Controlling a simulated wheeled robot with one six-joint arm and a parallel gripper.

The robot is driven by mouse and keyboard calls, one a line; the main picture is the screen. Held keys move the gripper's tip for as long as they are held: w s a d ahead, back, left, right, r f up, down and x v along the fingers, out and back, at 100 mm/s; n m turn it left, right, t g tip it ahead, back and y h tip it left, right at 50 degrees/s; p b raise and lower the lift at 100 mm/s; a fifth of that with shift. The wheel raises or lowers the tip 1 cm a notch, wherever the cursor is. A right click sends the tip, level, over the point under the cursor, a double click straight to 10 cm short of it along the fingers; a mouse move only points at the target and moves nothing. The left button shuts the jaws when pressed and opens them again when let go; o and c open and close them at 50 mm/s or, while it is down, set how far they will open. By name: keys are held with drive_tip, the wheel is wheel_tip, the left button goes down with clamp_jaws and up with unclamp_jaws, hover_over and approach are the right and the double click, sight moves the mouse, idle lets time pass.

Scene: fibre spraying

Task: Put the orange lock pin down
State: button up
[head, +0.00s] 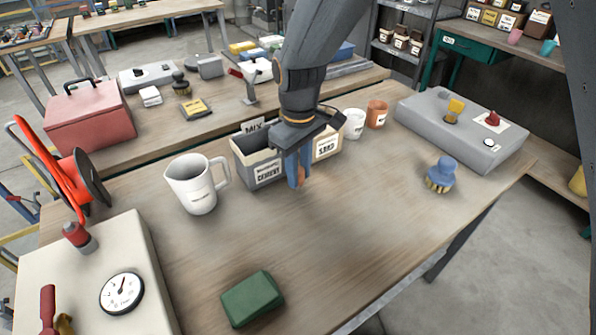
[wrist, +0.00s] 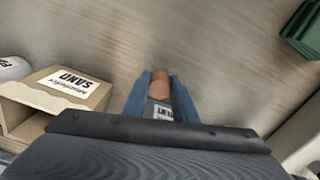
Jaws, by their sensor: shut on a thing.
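My gripper (head: 298,172) points down over the wooden table (head: 320,240), just in front of the labelled bins. Its blue fingers are shut on the orange lock pin (head: 301,177). In the wrist view, the rounded orange-brown end of the pin (wrist: 161,76) shows between the fingertips (wrist: 161,84). The rest of the pin is hidden by the fingers. I cannot tell whether the pin touches the table.
The grey cement bin (head: 262,174) stands close left of my gripper, the sand bin (head: 327,143) behind it. A white jug (head: 196,186) is further left, a blue brush (head: 440,174) right, a green block (head: 252,298) in front. The table's middle is clear.

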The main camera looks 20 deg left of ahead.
drive_tip(key=shift+f, duration=0.35)
drive_tip(key=shift+f, duration=0.2)
drive_tip(key=o, duration=1.1)
drive_tip(key=shift+c, duration=0.2)
wheel_tip(320, 180, up, 12)
drive_tip(key=b, duration=0.3)
drive_tip(key=shift+r, duration=0.2)
drive_tip(key=w+d+f+m, duration=0.2)
drive_tip(key=d+f+m, duration=0.1)
drive_tip(key=d, duration=0.8)
drive_tip(key=s+d+f+m, duration=0.2)
drive_tip(key=d+m, duration=0.1)
drive_tip(key=d, duration=0.5)
drive_tip(key=s+d+f+m, duration=0.2)
drive_tip(key=s+d+m, duration=0.1)
drive_tip(key=d, duration=0.5)
drive_tip(key=s+d+f+m+t, duration=0.1)
drive_tip(key=s+d+f+m, duration=0.2)
drive_tip(key=d, duration=0.6)
drive_tip(key=shift+m, duration=0.6)
